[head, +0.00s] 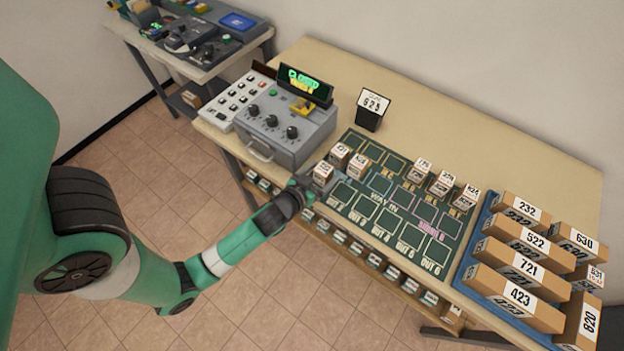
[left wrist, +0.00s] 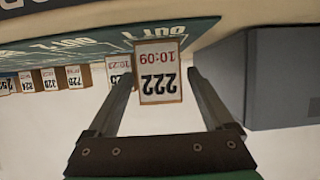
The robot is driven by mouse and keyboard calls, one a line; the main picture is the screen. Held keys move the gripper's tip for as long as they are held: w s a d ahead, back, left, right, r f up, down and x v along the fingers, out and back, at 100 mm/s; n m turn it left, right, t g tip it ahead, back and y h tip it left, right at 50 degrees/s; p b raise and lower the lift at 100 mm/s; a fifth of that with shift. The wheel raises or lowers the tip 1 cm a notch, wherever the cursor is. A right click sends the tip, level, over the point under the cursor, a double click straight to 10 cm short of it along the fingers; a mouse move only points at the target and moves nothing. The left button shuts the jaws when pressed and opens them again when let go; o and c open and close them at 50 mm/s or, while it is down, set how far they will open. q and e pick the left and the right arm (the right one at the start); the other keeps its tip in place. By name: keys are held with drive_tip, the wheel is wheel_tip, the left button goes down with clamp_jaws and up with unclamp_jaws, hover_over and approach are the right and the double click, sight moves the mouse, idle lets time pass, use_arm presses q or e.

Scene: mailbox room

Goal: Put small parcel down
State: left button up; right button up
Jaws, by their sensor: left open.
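A small parcel labelled 222 (left wrist: 158,72) stands at the near left corner of the green mat (left wrist: 75,50), beside the OUT 1 marking. It also shows in the head view (head: 322,172). My left gripper (left wrist: 163,82) is open, with a finger on each side of this parcel. I cannot tell whether either finger touches it. In the head view the left gripper (head: 305,186) is at the table's front edge. My right gripper is not in view.
Several other small parcels (head: 441,184) stand on the mat (head: 375,232). A grey machine (head: 290,135) stands left of it and a number sign (head: 372,108) behind it. A blue tray (head: 468,277) with larger boxes (head: 508,288) is at the right. The table's back (head: 450,115) is clear.

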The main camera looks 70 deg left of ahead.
use_arm(q)
drive_tip(key=v, duration=1.1)
drive_tip(key=shift+s, duration=0.1)
drive_tip(key=w+d+r+m+t+h, duration=0.1)
drive_tip(key=w+d+r+t, duration=0.25)
drive_tip(key=w+r, duration=0.75)
drive_tip(key=w+d+r+m+t+h, duration=0.1)
drive_tip(key=w+d+r+t, duration=0.4)
drive_tip(key=r, duration=1.1)
drive_tip(key=s+d+r+m+t+h, duration=0.1)
drive_tip(key=d+r+m+t+h, duration=0.1)
drive_tip(key=r, duration=0.8)
drive_tip(key=d+r+m+t+h, duration=0.2)
drive_tip(key=d+r+t+h, duration=0.1)
drive_tip(key=r, duration=0.7)
drive_tip(key=s+d+r+m+t+h, duration=0.1)
drive_tip(key=d+r+m+t+h, duration=0.1)
drive_tip(key=r, duration=0.9)
drive_tip(key=shift+s+d+t+h, duration=0.2)
drive_tip(key=shift+s+t+h, duration=0.1)
drive_tip(key=shift+t+h, duration=0.3)
